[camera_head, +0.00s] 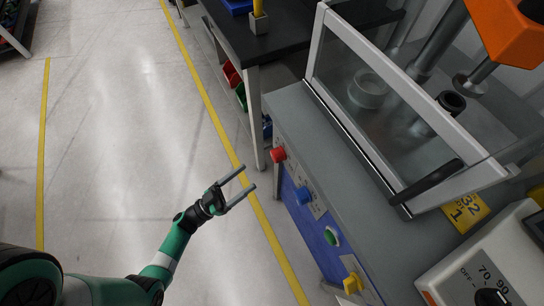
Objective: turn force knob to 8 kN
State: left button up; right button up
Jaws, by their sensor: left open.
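A blue front panel (318,230) on the grey machine carries a red knob (278,154), a blue knob (303,195), a green round control (331,236) and a yellow knob (353,283). The markings beside them are too small to read, so I cannot tell which one sets force. A black dial (489,297) marked OFF, 70 and 90 is on a pale box at the lower right, cut by the frame edge. My left gripper (248,178) is open and empty, left of the panel and apart from it, its fingers pointing toward the red and blue knobs. My right gripper is not in view.
A clear guard (375,95) with a white frame and black handle (432,182) stands on the machine. An orange part (507,30) hangs at the upper right. A dark-topped bench (290,35) stands behind. The floor (120,130) on the left is clear.

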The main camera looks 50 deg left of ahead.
aim_at(273, 158)
pick_arm(q)
jog(key=b+x, duration=0.1)
jog(key=x, duration=1)
grip_shut()
